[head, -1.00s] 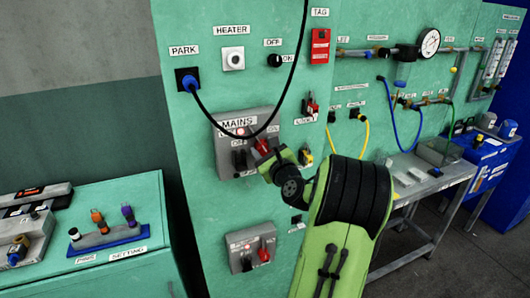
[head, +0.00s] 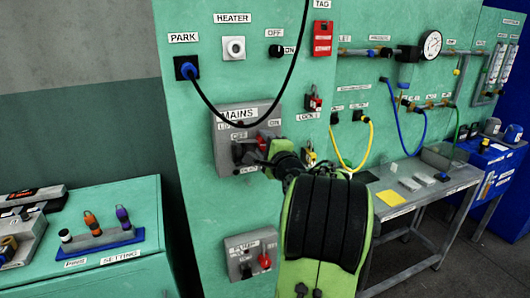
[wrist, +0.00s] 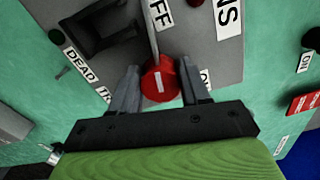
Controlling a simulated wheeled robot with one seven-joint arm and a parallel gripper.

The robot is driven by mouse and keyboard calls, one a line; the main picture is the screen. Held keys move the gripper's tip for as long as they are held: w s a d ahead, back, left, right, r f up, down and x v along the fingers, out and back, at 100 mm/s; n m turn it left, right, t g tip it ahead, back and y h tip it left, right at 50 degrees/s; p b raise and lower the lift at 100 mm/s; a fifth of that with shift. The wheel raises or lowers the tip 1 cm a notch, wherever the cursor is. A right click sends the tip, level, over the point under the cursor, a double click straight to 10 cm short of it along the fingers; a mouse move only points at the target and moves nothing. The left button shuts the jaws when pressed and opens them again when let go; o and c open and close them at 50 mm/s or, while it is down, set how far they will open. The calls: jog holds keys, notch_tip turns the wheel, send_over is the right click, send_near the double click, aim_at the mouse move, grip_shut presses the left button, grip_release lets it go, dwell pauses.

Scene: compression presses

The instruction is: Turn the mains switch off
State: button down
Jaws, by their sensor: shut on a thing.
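The mains switch is a grey box (head: 226,153) on the green panel, with MAINS, OFF and ON labels. Its red handle (head: 262,141) is largely hidden behind my gripper in the head view. In the wrist view the round red end of the handle (wrist: 158,85) sits between my two fingers, beside the switch's grey face. My gripper (wrist: 159,88) is shut on this red handle. A thin grey bar runs from the red end towards the OFF label in the wrist view. The handle's exact angle is hard to tell.
A black cable from the PARK plug (head: 187,70) loops in front of the mains box. Red and yellow lock items (head: 313,98) hang to the right. A metal bench (head: 450,185) stands further right.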

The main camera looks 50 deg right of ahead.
jog(key=shift+f+n+b, duration=0.2)
jog(key=shift+n+b, duration=0.55)
jog(key=shift+n, duration=0.25)
jog(key=c, duration=0.6)
grip_release()
jog(key=shift+r, duration=0.1)
jog(key=b+v, duration=0.2)
jog(key=v, duration=1.3)
jog(key=shift+s+a, duration=0.2)
jog(key=shift+s, duration=0.15)
jog(key=shift+w, duration=0.1)
